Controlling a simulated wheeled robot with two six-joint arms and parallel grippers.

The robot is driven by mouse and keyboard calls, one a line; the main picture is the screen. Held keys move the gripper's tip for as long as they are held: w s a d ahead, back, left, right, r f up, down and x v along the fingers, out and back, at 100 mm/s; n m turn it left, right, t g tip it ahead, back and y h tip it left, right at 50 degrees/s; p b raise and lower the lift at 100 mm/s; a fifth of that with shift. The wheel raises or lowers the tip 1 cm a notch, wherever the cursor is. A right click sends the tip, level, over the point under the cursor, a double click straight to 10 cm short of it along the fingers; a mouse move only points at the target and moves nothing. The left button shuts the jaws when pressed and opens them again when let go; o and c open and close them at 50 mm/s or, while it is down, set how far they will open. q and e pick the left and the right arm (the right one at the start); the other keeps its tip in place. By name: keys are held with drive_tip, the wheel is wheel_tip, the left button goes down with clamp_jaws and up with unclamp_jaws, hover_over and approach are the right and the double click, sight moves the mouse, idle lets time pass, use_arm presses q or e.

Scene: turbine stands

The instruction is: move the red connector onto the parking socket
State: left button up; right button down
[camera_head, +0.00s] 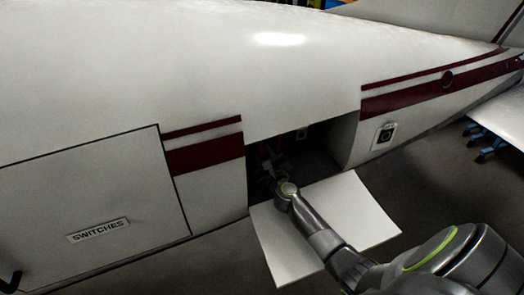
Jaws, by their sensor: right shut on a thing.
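My right arm reaches into a dark open bay in the white hull. My right gripper (268,163) is inside the bay, near its left side, small and dark. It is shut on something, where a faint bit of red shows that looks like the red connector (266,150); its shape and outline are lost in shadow. A square plate with a dark round socket (386,136) sits on the hull right of the bay. A small pale fitting (302,134) shows on the bay's back wall. I cannot tell which one is the parking socket. My left gripper is not in view.
A white flap (372,212) hangs open below the bay, under my right arm. The bay's right wall (340,138) bounds the opening. A closed panel labelled SWITCHES (98,230) lies to the left. A dark hooked piece (10,283) shows at the lower left edge.

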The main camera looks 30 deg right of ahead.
sight(265, 156)
drive_tip(key=shift+s+f, duration=0.15)
drive_tip(key=shift+s+a+r, duration=0.15)
drive_tip(key=shift+s+r, duration=0.05)
drive_tip(key=shift+s, duration=0.25)
drive_tip(key=shift+w, duration=0.1)
drive_tip(key=shift+f, duration=0.1)
drive_tip(key=shift+p, duration=0.3)
drive_tip(key=shift+p+v, duration=0.4)
drive_tip(key=shift+v, duration=1.15)
